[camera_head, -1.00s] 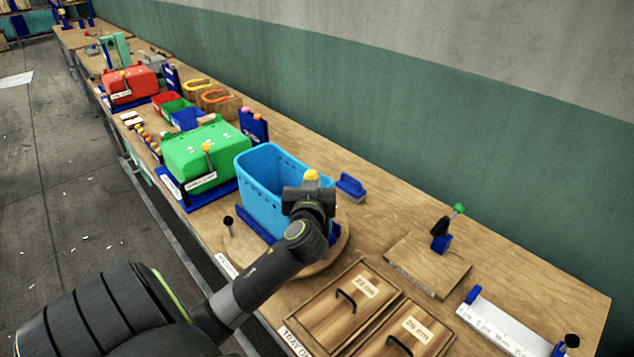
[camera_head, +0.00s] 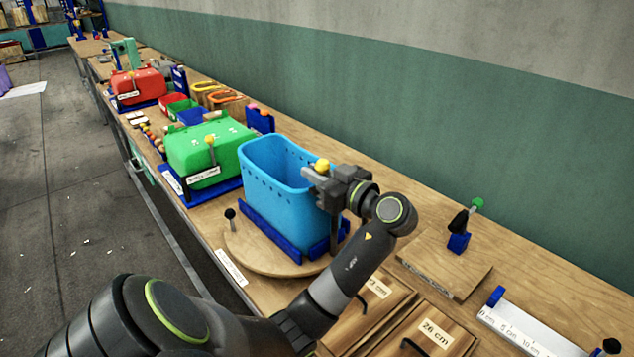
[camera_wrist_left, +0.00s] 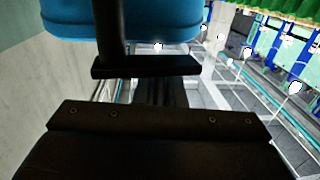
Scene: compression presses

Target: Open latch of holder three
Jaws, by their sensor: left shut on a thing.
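A light blue bin (camera_head: 283,189) sits upright in a blue holder base (camera_head: 268,230) on a round wooden turntable. A latch with a yellow knob (camera_head: 322,164) is at the bin's right front corner. My left gripper (camera_head: 324,186) is shut on this latch, with the knob showing just above its fingers. The fingers hide most of the latch, so its angle cannot be told. In the left wrist view the dark fingers (camera_wrist_left: 150,90) fill the lower middle, and the blue bin (camera_wrist_left: 170,22) shows at the top. My right gripper is not in view.
A green bin (camera_head: 208,152) and a red bin (camera_head: 138,86) stand in holders farther back, each with a lever in front. A black-knobbed lever (camera_head: 230,214) stands at the turntable's left. Wooden lids (camera_head: 437,338) with handles and a ruler board (camera_head: 515,325) lie to the right.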

